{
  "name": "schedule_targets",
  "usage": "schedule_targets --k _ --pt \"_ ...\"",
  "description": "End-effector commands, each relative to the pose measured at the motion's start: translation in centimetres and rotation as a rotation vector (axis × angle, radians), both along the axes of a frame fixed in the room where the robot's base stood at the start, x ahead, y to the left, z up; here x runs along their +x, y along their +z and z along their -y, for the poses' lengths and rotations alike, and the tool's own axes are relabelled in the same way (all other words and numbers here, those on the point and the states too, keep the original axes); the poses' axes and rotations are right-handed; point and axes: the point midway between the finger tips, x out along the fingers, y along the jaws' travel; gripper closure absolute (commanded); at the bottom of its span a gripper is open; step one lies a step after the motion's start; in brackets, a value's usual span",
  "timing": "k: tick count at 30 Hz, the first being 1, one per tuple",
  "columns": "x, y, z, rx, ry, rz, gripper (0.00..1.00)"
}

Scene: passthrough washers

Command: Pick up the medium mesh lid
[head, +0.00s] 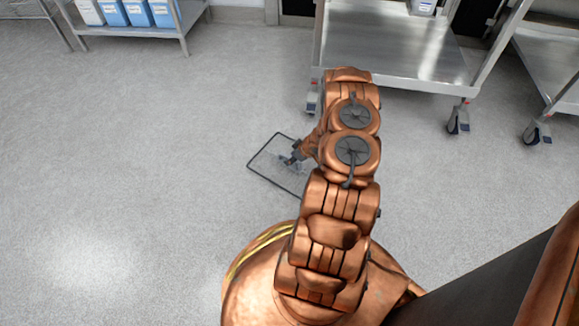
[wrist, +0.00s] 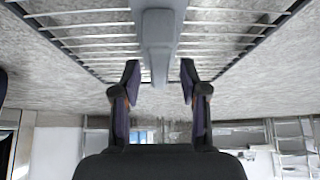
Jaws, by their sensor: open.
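The mesh lid (head: 270,165), a dark-framed rectangle with a fine wire grid, lies on the floor in the head view, partly hidden by my arm. In the wrist view its bars (wrist: 95,40) spread to both sides of a grey-blue central handle (wrist: 158,38). My gripper (head: 291,159) is over the middle of the lid in the head view. In the wrist view my gripper (wrist: 160,76) is open, with one finger to each side of the handle's near end. Gaps show between the fingers and the handle. I cannot tell how far the fingertips are above the bars.
A metal cart (head: 400,58) on casters stands beyond my arm, with another cart (head: 555,60) at the right. A low shelf (head: 140,30) with blue and white containers (head: 138,12) is at the upper left. The floor (head: 120,180) left of the lid is clear.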

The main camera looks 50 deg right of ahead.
Motion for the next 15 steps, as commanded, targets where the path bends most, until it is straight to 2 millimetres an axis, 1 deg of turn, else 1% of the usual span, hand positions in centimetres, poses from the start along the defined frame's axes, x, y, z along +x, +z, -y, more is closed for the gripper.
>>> schedule_targets --k 1,3,11,15 --pt "0.38 -1.07 -0.13 0.001 0.001 0.0 0.56" --pt "0.75 -1.6 -0.21 0.001 0.001 0.0 0.56" --pt "0.99 -1.63 -0.19 0.001 -0.001 0.0 0.56" --pt "0.99 -1.62 -0.18 0.001 -0.001 0.0 0.7"
